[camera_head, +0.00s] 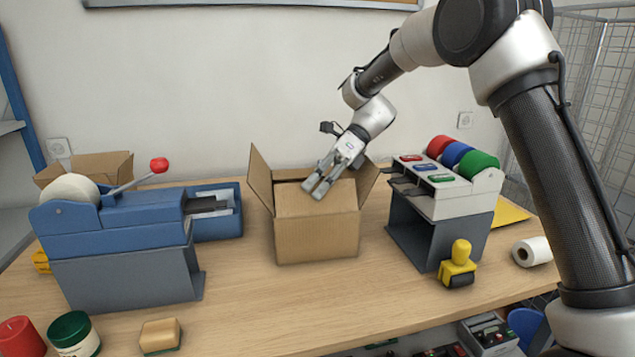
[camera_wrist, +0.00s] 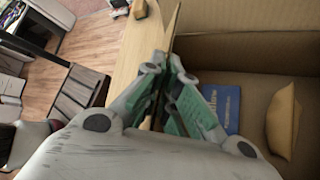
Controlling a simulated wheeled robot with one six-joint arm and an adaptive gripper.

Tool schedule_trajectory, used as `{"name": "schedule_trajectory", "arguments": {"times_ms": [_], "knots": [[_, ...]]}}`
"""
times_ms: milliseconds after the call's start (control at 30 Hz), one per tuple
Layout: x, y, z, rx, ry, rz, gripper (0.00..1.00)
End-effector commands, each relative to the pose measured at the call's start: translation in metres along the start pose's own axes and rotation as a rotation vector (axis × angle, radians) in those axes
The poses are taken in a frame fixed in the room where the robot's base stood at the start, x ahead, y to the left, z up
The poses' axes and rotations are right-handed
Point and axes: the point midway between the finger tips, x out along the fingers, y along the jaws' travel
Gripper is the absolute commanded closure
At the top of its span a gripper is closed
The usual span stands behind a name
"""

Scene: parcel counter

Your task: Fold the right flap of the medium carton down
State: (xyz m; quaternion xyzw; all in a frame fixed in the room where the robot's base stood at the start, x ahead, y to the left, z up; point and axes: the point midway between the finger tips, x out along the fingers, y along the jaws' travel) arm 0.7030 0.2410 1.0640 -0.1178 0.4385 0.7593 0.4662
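The medium carton (camera_head: 317,235) stands open in the middle of the counter. Its left flap (camera_head: 261,178) stands up and leans outward. Its right flap (camera_head: 368,181) also stands up, partly behind my gripper. My gripper (camera_head: 318,187) is above the carton's front upper edge, pointing down and left, its two fingers slightly apart. In the wrist view my gripper (camera_wrist: 163,80) is at a thin upright cardboard edge (camera_wrist: 174,30); whether the fingers touch it is unclear. Inside the carton lie a blue book (camera_wrist: 222,106) and a yellow pouch (camera_wrist: 283,120).
A blue tape dispenser (camera_head: 120,225) stands left, with another open box (camera_head: 100,165) behind it. A tape rack (camera_head: 440,200) with coloured rolls stands close on the right, with a yellow stamp (camera_head: 458,262) before it. The counter (camera_head: 290,310) in front of the carton is clear.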

Motion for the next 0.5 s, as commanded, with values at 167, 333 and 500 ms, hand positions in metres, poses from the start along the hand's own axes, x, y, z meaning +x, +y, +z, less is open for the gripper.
{"name": "schedule_trajectory", "arguments": {"times_ms": [167,333,500], "knots": [[0.0015,-0.0041,-0.0015,0.064,0.000,0.064,1.00],[0.0023,-0.0063,-0.0021,0.102,0.000,0.101,1.00],[0.0029,-0.0071,-0.0024,0.119,0.000,0.119,1.00]]}}
